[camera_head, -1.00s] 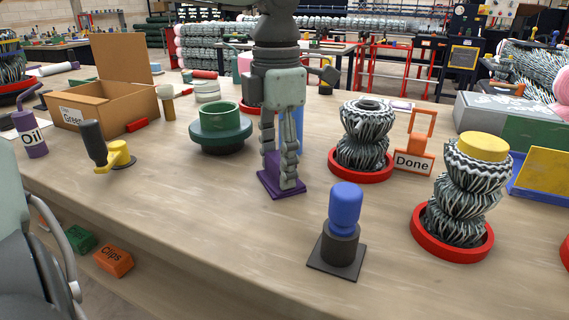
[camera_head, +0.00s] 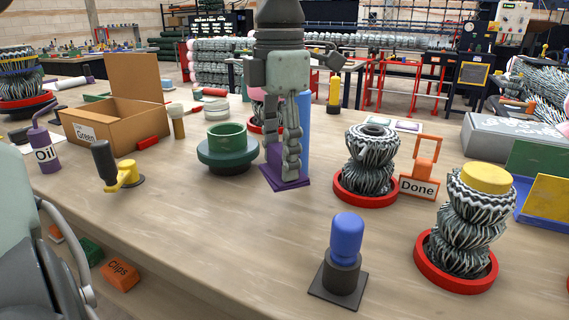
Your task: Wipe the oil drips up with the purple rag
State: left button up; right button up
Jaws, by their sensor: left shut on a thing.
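My left gripper (camera_head: 289,168) comes down from the top middle of the head view. Its fingers are shut on the purple rag (camera_head: 287,185), with a part of the rag standing up beside the fingers and a flat part lying at the tabletop (camera_head: 200,220). I cannot make out any oil drips; the gripper and rag may hide some. The purple oil bottle (camera_head: 46,155), labelled "Oil", stands at the left end of the table. My right gripper is not in view.
A green flanged pot (camera_head: 228,158) stands just left of the rag, and a blue cylinder (camera_head: 304,118) is behind the gripper. Woven rolls in red trays (camera_head: 365,198) and a "Done" sign (camera_head: 418,187) are to the right. A blue-topped stand (camera_head: 343,262) is in front.

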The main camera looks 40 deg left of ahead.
pick_arm(q)
jog(key=shift+r, duration=1.2)
